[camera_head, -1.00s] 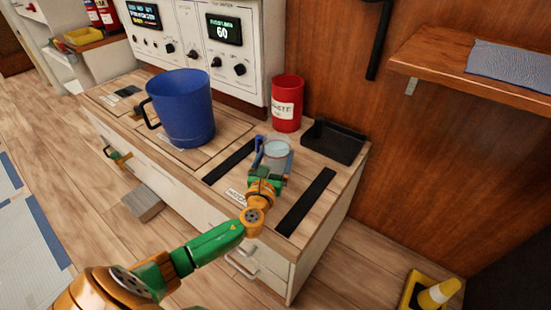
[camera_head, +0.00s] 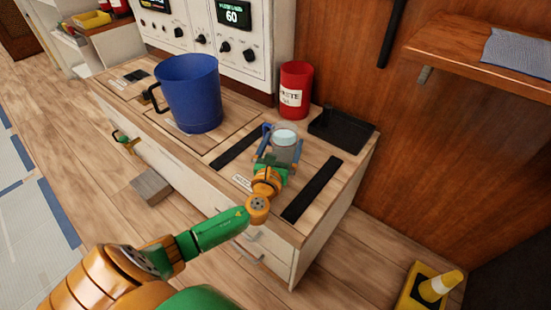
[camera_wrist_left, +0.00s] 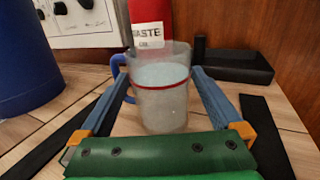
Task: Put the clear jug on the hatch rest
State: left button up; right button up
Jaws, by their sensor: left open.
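The clear jug (camera_head: 286,141) has a blue handle and, in the left wrist view (camera_wrist_left: 160,105), a red line around it and pale contents. It looks upright on the wooden counter between two black strips, at the labelled place I take for the hatch rest (camera_head: 308,171). My left gripper (camera_head: 281,147) is open, with one blue finger on each side of the jug. In the left wrist view the fingers (camera_wrist_left: 158,78) show gaps to the jug's body; the left finger is close to the handle. The jug's base is partly hidden by the gripper. My right gripper is out of view.
A large blue mug (camera_head: 190,92) stands left on the counter. A red waste can (camera_head: 296,88) and a black tray (camera_head: 342,131) stand behind the jug. A control panel (camera_head: 238,45) backs the counter. A wooden shelf (camera_head: 450,50) juts out at right.

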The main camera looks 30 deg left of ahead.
pick_arm(q)
jog(key=p+v, duration=0.2)
jog(key=v, duration=0.9)
jog(key=shift+s+d, duration=0.1)
jog(key=shift+s, duration=0.1)
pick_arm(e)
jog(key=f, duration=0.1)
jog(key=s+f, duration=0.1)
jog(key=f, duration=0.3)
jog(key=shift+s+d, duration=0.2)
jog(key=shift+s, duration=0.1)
